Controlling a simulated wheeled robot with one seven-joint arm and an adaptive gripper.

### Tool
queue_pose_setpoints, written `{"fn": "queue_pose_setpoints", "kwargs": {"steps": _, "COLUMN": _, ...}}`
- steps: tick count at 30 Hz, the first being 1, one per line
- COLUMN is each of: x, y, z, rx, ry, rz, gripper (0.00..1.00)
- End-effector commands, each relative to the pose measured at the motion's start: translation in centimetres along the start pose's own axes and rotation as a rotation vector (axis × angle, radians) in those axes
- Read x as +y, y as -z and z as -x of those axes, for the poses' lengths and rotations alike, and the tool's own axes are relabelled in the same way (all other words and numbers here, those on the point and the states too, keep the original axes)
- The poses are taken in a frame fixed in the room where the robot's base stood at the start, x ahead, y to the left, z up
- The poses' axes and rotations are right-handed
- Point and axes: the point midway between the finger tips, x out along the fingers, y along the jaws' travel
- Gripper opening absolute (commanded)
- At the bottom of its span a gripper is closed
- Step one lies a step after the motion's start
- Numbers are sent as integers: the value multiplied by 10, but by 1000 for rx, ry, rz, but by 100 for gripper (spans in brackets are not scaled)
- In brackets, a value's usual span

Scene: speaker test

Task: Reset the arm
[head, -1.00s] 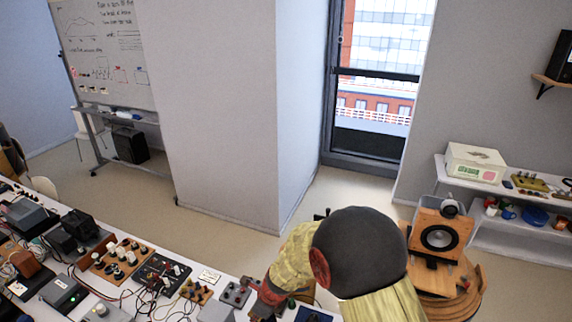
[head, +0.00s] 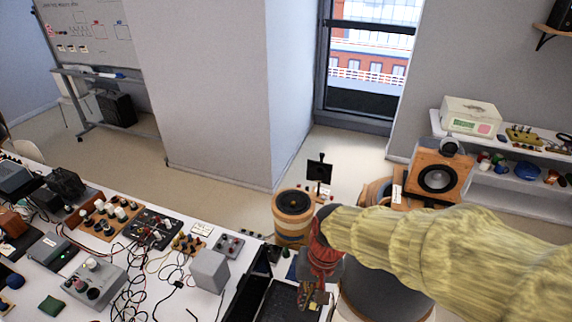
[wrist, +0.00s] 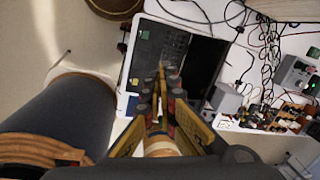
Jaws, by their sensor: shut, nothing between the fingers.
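My arm, in a yellow sleeve, reaches in from the right of the head view. My gripper (head: 312,298) hangs at the near right end of the white bench, over or beside a black open laptop-like device (head: 252,283). In the wrist view my gripper (wrist: 162,70) has its fingers together and holds nothing. Its tips overlap the black device (wrist: 204,70) from this angle; I cannot tell the height between them.
The bench (head: 150,300) is crowded with boxes, cables and a grey block (head: 209,270). A wooden speaker (head: 440,178) and a round wooden drum-like thing (head: 293,216) stand beyond my arm. White shelves (head: 492,200) stand at right. The floor (head: 125,160) behind the bench is clear.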

Motion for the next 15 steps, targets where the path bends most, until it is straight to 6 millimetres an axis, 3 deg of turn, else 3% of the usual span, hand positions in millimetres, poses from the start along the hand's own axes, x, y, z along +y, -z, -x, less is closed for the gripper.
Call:
{"fn": "queue_pose_setpoints", "kwargs": {"steps": 8, "x": 64, "y": -28, "z": 4, "rx": 138, "ry": -69, "rz": 164, "gripper": 0}}
{"fn": "queue_pose_setpoints", "kwargs": {"steps": 15, "x": 108, "y": -50, "z": 1, "rx": 288, "ry": -124, "rz": 163, "gripper": 0}}
